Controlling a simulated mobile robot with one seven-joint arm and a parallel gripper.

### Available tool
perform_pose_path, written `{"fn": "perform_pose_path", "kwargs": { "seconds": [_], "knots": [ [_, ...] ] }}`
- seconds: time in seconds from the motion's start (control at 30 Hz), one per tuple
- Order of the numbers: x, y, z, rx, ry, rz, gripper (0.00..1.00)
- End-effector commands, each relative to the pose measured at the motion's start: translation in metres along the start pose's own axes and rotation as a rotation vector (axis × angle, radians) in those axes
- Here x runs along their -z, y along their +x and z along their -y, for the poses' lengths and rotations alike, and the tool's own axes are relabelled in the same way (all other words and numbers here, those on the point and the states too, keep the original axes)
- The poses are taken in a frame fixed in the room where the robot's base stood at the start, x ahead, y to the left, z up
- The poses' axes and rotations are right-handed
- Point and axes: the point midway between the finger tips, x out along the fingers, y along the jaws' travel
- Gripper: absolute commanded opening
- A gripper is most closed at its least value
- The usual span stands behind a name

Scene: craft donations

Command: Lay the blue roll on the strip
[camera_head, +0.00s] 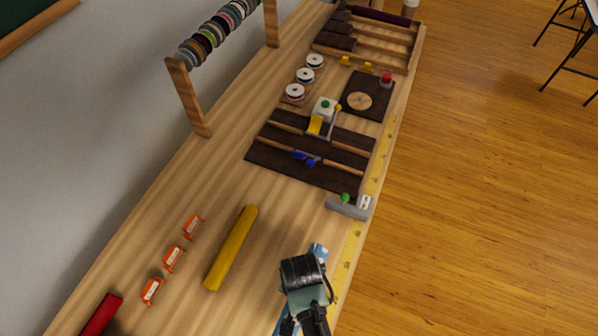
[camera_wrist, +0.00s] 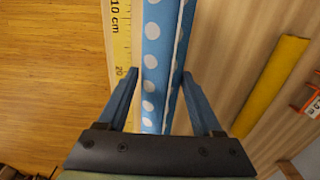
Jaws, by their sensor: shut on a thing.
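The blue roll with white dots (camera_wrist: 152,70) is between the fingers of my gripper (camera_wrist: 161,80), which is shut on it. In the head view the roll's blue end (camera_head: 319,251) shows past my wrist, which hides most of the roll and the fingertips. The strip, a yellow measuring tape marked in cm (camera_wrist: 121,40), runs along the table's front edge and also shows in the head view (camera_head: 346,262). In the wrist view the roll runs nearly parallel beside the strip, with a narrow gap between them. I cannot tell whether the roll touches the table.
A yellow roll (camera_head: 232,248) lies left of my gripper. Several orange tags (camera_head: 173,257) and a red roll (camera_head: 101,315) are farther left. A grey block with a green knob (camera_head: 347,207) stands beyond the blue roll near the strip. A dark board (camera_head: 270,157) with rods is farther back.

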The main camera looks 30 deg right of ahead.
Motion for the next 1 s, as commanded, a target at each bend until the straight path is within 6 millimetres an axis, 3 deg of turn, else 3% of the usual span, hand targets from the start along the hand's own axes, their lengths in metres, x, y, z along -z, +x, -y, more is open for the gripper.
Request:
{"fn": "perform_pose_path", "kwargs": {
  "seconds": [0.6, 1.0],
  "knots": [
    [-0.001, 0.053, 0.0, -0.001, 0.0, 0.0, 0.03],
    [0.0, 0.067, 0.0, 0.0, 0.001, 0.0, 0.03]
  ]
}}
